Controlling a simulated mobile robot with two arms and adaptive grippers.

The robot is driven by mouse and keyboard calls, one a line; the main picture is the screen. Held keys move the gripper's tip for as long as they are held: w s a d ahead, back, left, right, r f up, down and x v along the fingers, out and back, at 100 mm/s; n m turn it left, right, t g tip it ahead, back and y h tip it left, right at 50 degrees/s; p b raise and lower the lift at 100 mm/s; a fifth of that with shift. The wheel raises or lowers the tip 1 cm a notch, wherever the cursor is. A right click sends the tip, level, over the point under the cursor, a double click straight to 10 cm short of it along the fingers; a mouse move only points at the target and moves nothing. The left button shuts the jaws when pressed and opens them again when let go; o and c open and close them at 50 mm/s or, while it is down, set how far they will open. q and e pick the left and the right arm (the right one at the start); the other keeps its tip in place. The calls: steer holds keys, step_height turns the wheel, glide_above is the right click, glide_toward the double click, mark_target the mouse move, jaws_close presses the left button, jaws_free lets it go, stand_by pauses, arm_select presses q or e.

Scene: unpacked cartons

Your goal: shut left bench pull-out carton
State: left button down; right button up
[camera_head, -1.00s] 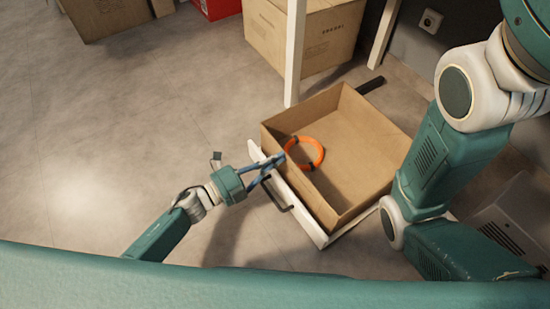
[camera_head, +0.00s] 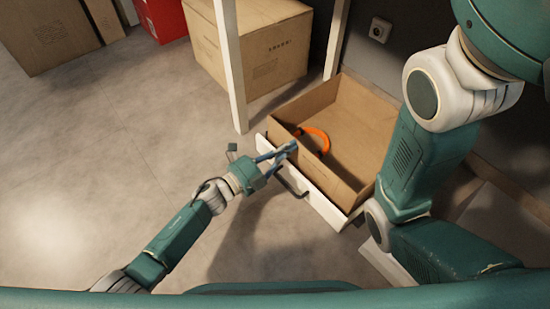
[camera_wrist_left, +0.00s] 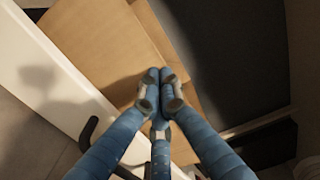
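The pull-out carton (camera_head: 352,123) is an open cardboard box behind a white front panel (camera_head: 325,206) with a dark bar handle (camera_head: 291,187). It stands partly out from the bench, its inside visible from above. An orange ring (camera_head: 318,134) lies inside near the front wall, partly hidden. My left gripper (camera_head: 291,148) has its blue fingertips at the carton's front wall, above the handle. In the left wrist view the fingertips (camera_wrist_left: 160,80) are together with nothing visible between them, over the cardboard; contact is unclear. My right gripper is out of view.
White bench legs (camera_head: 231,70) rise left of and behind the carton. A large closed carton (camera_head: 262,52) stands behind the near leg. More boxes, including a red one (camera_head: 163,15), stand at the back left. The floor at left is clear. My right arm crosses the right side.

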arm_select(q)
steer(key=b+x, duration=0.1)
steer(key=x, duration=0.3)
steer(key=shift+w+a, duration=0.1)
steer(key=shift+r, duration=0.15)
